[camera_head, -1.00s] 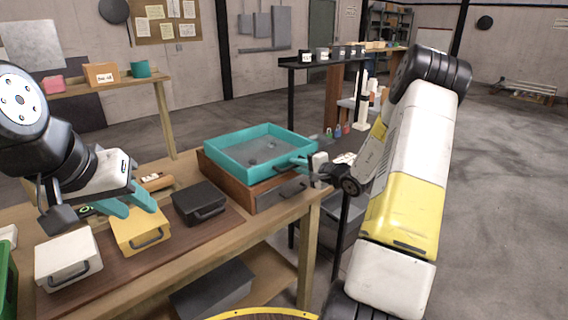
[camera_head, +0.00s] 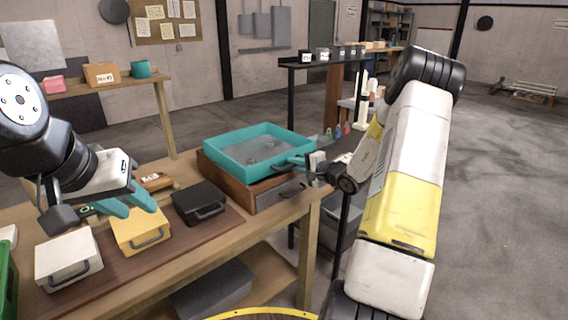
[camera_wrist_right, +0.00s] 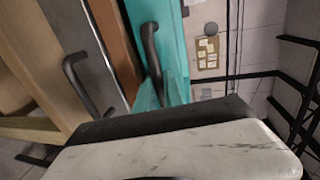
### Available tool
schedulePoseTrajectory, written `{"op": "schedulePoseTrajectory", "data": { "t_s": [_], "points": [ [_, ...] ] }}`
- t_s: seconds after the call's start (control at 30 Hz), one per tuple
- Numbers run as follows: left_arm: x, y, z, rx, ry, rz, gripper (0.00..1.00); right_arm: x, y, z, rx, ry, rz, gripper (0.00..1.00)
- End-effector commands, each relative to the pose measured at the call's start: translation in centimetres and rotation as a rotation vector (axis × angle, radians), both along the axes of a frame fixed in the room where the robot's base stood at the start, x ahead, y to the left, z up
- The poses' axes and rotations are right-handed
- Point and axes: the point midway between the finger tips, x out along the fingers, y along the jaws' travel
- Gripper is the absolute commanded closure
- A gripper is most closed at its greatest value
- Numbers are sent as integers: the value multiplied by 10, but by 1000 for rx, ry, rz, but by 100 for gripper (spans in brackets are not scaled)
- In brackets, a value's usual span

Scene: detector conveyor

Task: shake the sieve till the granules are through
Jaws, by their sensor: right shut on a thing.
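The sieve (camera_head: 222,164) is a square teal frame with a grey mesh floor. It sits on top of a brown wooden box (camera_head: 236,186) on the bench. A few small dark specks show on the mesh; I cannot tell how many granules are left. My right gripper (camera_head: 296,163) is shut on the sieve's dark handle at its right side. In the right wrist view the handle (camera_wrist_right: 151,45) runs down between the teal fingers (camera_wrist_right: 163,92), beside the teal sieve wall (camera_wrist_right: 171,28). My left gripper (camera_head: 128,203) is open and empty above the yellow box.
A white box (camera_head: 66,258), a yellow box (camera_head: 140,232) and a black box (camera_head: 198,203) with handles stand on the brown mat, left of the sieve. The wooden box has a grey drawer front (camera_head: 281,191). A dark rack (camera_head: 322,65) stands behind.

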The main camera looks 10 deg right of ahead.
Motion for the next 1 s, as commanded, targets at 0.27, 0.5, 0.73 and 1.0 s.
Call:
{"op": "schedulePoseTrajectory", "data": {
  "t_s": [0.27,0.5,0.73,1.0],
  "points": [
    [0,0,0,0,0,0,64,42,23,0,0,-1,1,100],
    [0,0,0,0,0,0,64,46,24,1,1,-3,0,100],
    [0,0,0,0,0,0,64,46,24,1,1,-3,0,79],
    [0,0,0,0,0,0,64,42,23,1,0,-1,0,79]
  ]
}}
